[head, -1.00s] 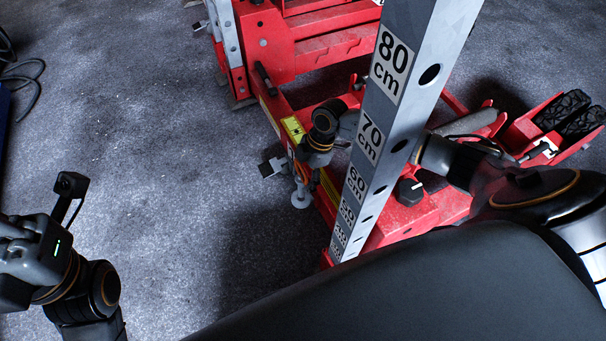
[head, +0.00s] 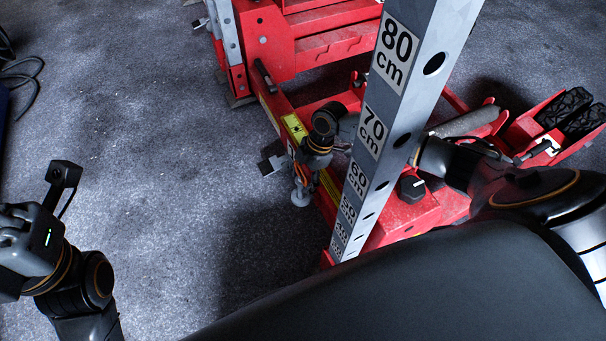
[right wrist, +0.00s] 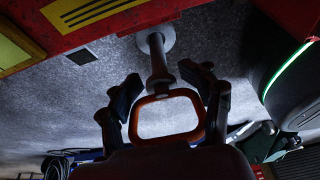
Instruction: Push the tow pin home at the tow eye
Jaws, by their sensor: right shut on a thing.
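The tow pin (right wrist: 158,72) has a grey shaft and an orange-red loop handle. My right gripper (right wrist: 165,95) has its fingers on both sides of the loop and is shut on it. The shaft runs from the loop to a round grey piece (right wrist: 156,39), perhaps the tow eye; how deep the pin sits there I cannot tell. In the head view the round grey piece (head: 300,197) is low beside the red frame, and my right gripper (head: 287,168) is just above it, partly hidden by my wrist. My left gripper (head: 12,240) is cut by the left edge; its fingers cannot be made out.
The red trolley jack (head: 265,45) fills the middle. A grey post with centimetre marks (head: 390,100) stands in front of my right arm.

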